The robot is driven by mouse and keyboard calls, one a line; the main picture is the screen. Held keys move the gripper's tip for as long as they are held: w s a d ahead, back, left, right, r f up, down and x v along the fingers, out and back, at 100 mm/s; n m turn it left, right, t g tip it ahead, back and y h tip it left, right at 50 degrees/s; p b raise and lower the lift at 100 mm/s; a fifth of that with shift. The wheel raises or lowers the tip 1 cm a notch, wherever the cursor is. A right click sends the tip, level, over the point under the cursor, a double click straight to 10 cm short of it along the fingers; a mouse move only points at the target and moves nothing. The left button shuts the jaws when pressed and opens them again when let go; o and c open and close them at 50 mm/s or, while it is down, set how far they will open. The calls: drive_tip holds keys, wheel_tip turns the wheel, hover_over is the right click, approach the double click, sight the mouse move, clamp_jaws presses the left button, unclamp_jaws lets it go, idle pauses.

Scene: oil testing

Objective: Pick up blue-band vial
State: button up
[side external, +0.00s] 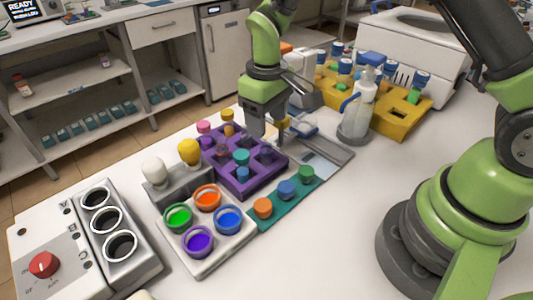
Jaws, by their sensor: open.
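The purple rack (268,175) stands mid-table with several small vials with coloured tops. A blue-topped vial (242,174) stands upright in its front part, with a teal-topped one (240,157) just behind it. The bands on the vials are too small to read, so I cannot tell for certain which is the blue-band vial. My gripper (267,131) is open and points down over the back right part of the rack, behind the blue-topped vial. It seems to hold nothing, and its fingers hide part of the rack.
A white tray (228,248) of coloured cups and a teal strip (283,207) with three coloured pieces lie in front. A block with three wells (130,272) is at left.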

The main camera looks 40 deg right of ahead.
sight(266, 140)
drive_tip(key=f, duration=0.7)
drive_tip(key=shift+s+a+f, duration=0.1)
drive_tip(key=shift+a+f, duration=0.1)
drive_tip(key=c, duration=1)
